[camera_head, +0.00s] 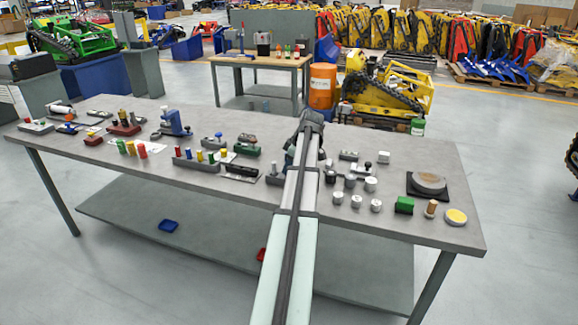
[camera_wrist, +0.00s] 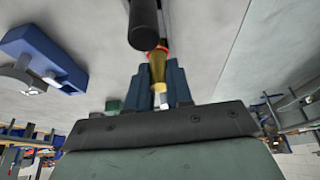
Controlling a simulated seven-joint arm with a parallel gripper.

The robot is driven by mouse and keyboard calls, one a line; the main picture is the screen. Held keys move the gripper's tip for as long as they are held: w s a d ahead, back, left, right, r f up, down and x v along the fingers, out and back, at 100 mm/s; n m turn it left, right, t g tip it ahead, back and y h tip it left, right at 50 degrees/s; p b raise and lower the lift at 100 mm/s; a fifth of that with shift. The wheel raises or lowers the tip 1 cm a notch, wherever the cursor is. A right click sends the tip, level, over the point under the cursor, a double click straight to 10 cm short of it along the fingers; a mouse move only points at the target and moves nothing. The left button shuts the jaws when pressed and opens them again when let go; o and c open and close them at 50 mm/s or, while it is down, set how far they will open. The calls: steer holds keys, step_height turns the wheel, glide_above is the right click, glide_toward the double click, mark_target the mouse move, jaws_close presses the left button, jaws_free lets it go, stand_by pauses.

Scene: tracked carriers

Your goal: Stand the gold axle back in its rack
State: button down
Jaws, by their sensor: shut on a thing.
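My gripper (camera_wrist: 160,84) shows in the wrist view with its dark blue fingers shut on the gold axle (camera_wrist: 157,67). The axle has an orange-red band at one end of its gold part and a pale tip between the fingers. A dark cylinder (camera_wrist: 143,25) lies in line with the gold part, near the camera; I cannot tell whether it belongs to the axle. In the head view my arm hides the axle. A long dark rack (camera_head: 198,164) with several coloured upright pieces stands left of my arm; I cannot tell whether it is the axle's rack.
A blue clamp-like device (camera_wrist: 40,55) shows in the wrist view. Red and green pieces (camera_head: 142,151) stand left. The front edge is mostly clear.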

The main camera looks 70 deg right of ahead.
steer(key=shift+c, duration=2.3)
jaws_free()
steer(key=shift+r, duration=3.5)
